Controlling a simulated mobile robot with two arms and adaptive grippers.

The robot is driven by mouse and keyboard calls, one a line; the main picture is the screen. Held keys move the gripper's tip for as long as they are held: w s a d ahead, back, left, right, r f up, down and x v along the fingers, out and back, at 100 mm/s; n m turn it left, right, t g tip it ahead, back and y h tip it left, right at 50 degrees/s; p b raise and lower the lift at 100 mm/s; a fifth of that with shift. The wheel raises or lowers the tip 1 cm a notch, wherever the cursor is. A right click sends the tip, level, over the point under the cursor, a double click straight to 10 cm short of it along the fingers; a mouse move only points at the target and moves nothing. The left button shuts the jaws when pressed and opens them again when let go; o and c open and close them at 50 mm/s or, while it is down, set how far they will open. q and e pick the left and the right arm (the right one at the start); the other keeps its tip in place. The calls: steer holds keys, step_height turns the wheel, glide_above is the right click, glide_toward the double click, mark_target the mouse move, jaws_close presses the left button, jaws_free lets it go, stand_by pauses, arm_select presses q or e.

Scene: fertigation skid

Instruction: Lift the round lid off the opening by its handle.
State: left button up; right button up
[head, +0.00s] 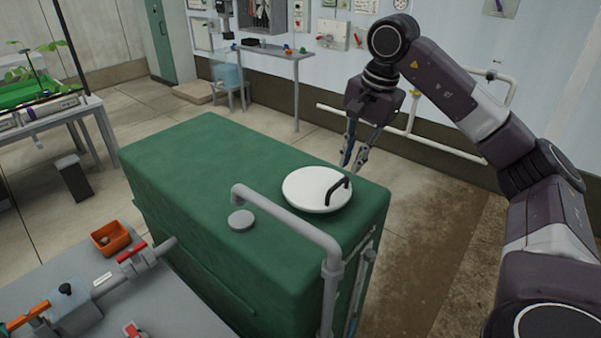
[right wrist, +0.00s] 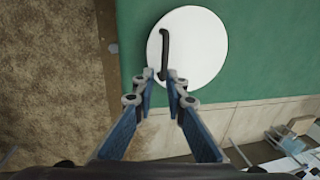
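The round white lid (head: 305,189) lies flat on top of the green tank (head: 190,160), near its right end. Its black bar handle (head: 338,190) stands on the lid's right part. My right gripper (head: 353,163) is above and behind the lid, its fingers pointing down, open and empty. In the right wrist view the gripper (right wrist: 161,82) has a gap between its fingertips, and the near end of the handle (right wrist: 165,52) lines up with that gap. The lid (right wrist: 205,50) shows beyond the fingers. The opening is hidden under the lid. My left gripper is not in view.
A grey pipe (head: 285,218) arches over the tank's front edge, close to the lid. A small grey cap (head: 241,220) sits left of it. A grey bench (head: 190,300) with valves and an orange bin (head: 111,238) stands in front. White wall pipes (head: 425,135) run behind my right arm.

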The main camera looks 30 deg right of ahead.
mark_target(340, 182)
steer(key=shift+w+a+f, duration=0.1)
steer(key=shift+w+f, duration=0.2)
steer(key=shift+f, duration=0.25)
steer(key=shift+w+f, duration=0.25)
steer(key=shift+f, duration=0.25)
steer(key=shift+f+p, duration=0.3)
steer(key=shift+p, duration=0.1)
steer(key=f, duration=0.1)
steer(key=f+p, duration=0.1)
steer(key=f, duration=0.1)
steer(key=w+f, duration=0.1)
steer(key=shift+a+f+p, duration=0.2)
steer(key=shift+a+p, duration=0.1)
steer(key=shift+p, duration=0.1)
steer(key=shift+f, duration=0.25)
steer(key=shift+r, duration=0.1)
jaws_close()
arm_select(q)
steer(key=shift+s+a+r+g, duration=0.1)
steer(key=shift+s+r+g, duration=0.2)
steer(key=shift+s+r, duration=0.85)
